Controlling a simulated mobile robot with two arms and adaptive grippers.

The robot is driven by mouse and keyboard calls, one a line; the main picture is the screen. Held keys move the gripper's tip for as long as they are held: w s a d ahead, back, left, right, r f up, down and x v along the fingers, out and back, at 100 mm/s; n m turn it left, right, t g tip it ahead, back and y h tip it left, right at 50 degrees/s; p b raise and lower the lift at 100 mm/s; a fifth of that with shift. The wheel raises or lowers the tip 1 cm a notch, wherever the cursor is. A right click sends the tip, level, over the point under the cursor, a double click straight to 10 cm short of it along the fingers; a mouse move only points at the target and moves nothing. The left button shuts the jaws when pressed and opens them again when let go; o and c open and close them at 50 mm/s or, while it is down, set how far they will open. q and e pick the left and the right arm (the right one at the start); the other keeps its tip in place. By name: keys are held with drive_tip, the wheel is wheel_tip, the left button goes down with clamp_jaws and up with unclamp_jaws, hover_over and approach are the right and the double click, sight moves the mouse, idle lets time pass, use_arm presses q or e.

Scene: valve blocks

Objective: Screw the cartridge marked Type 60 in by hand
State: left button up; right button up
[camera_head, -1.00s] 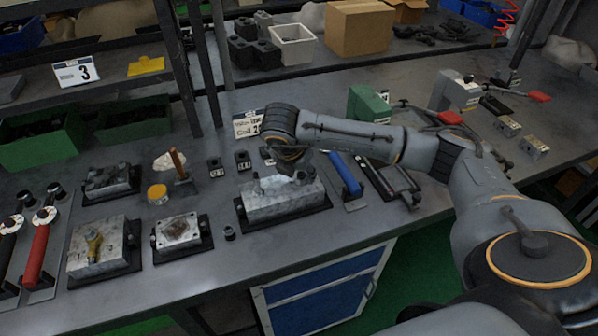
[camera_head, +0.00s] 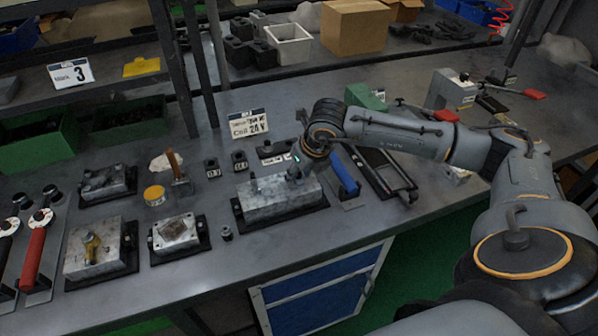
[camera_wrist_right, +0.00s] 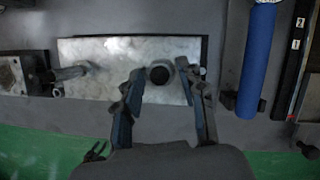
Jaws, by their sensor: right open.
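A pale metal valve block (camera_head: 262,205) lies on a dark base plate near the middle of the bench; it also shows in the right wrist view (camera_wrist_right: 115,52). A round fitting with a dark top (camera_wrist_right: 160,72) stands at the block in the right wrist view, possibly a cartridge. No Type 60 marking is readable on it. My right gripper (camera_wrist_right: 167,75) is open, its two fingers apart on either side of this fitting. In the head view my right gripper (camera_head: 293,172) is over the right part of the block, its fingers hard to make out. My left gripper is not in view.
A blue-handled tool (camera_head: 345,175) lies right of the block. Small labelled black holders (camera_head: 240,161) and a Coil 24 V sign (camera_head: 249,125) stand behind it. A small dark cylinder (camera_head: 226,233) stands at its left. Other blocks (camera_head: 180,232) fill the bench's left side.

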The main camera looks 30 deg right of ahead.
drive_tip(key=shift+n, duration=0.5)
drive_tip(key=shift+b, duration=0.3)
clamp_jaws()
drive_tip(key=m, duration=0.2)
drive_tip(key=m+h, duration=0.1)
drive_tip(key=m, duration=0.2)
drive_tip(key=shift+a, duration=0.2)
drive_tip(key=m+h, duration=0.1)
drive_tip(key=m, duration=0.2)
drive_tip(key=m+g+h, duration=0.1)
drive_tip(key=m, duration=0.1)
drive_tip(key=shift+w+a+m, duration=0.15)
drive_tip(key=shift+a+m, duration=0.05)
drive_tip(key=shift+m, duration=0.2)
drive_tip(key=m+g, duration=0.1)
drive_tip(key=m, duration=0.1)
drive_tip(key=m+g+h, duration=0.1)
drive_tip(key=m, duration=0.2)
drive_tip(key=shift+w, duration=0.15)
drive_tip(key=m+g, duration=0.1)
drive_tip(key=m, duration=0.2)
drive_tip(key=shift+w+m+h, duration=0.1)
drive_tip(key=shift+m+h, duration=0.2)
drive_tip(key=shift+h, duration=0.1)
drive_tip(key=shift+m+g, duration=0.6)
drive_tip(key=shift+m, duration=0.6)
